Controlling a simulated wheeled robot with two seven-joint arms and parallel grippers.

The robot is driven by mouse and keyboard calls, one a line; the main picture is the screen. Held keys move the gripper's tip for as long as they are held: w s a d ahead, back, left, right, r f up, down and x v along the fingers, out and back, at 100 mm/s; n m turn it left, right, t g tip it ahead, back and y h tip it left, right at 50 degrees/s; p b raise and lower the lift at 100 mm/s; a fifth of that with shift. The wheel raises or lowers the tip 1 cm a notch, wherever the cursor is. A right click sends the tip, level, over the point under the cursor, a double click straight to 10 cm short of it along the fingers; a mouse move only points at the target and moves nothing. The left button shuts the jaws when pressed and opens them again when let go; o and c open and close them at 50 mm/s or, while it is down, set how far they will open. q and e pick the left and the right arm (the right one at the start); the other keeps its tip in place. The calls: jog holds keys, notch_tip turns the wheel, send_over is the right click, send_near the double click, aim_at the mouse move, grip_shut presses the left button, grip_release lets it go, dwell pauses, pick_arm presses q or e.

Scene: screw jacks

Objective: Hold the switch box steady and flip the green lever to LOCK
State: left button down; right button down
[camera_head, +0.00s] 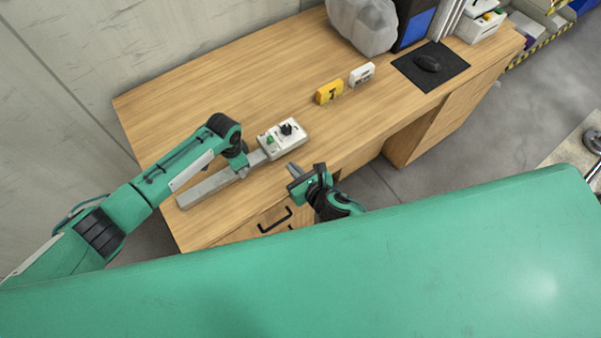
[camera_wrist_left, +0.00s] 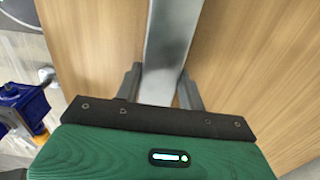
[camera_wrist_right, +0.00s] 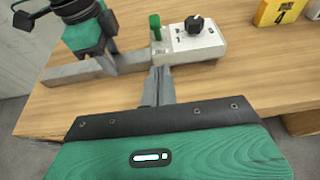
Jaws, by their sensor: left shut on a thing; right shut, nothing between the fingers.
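The switch box (camera_head: 283,138) is a pale box on the wooden desk, with a long grey bar (camera_head: 203,189) extending from its left end. Its green lever (camera_wrist_right: 155,26) stands upright at the box's left side in the right wrist view, beside a black knob (camera_wrist_right: 194,25). The lever's labels are too small to read. My left gripper (camera_head: 243,173) is shut on the grey bar, left of the box; the bar runs between its fingers in the left wrist view (camera_wrist_left: 172,45). My right gripper (camera_head: 294,171) is shut and empty, in front of the box and apart from the lever.
A yellow block (camera_head: 329,92) and a white block (camera_head: 361,74) stand on the desk (camera_head: 190,95) beyond the box. A black mouse pad (camera_head: 445,62) with a mouse lies farther right. The desk's front edge runs below my right gripper.

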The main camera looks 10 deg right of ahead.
aim_at(272, 139)
jog(key=x, duration=0.4)
jog(key=shift+r, duration=0.1)
jog(key=shift+w+a+r, duration=0.2)
jog(key=shift+w+r, duration=0.05)
jog(key=shift+w, duration=0.3)
jog(key=shift+w+a+r, duration=0.25)
jog(key=shift+w, duration=0.35)
jog(key=shift+w+a+r, duration=0.2)
jog(key=shift+w+r, duration=0.05)
jog(key=shift+w, duration=0.3)
jog(key=shift+w+a+r+g+h, duration=0.25)
jog(key=shift+w+r+g+h, duration=0.15)
jog(key=shift+w+r+g, duration=0.65)
jog(key=g, duration=0.1)
jog(key=w+g+h, duration=0.1)
jog(key=g, duration=0.1)
jog(key=shift+a+r, duration=0.3)
jog(key=shift+r, duration=0.05)
jog(key=shift+w+a, duration=0.15)
jog(key=shift+w, duration=0.2)
jog(key=shift+r, duration=0.1)
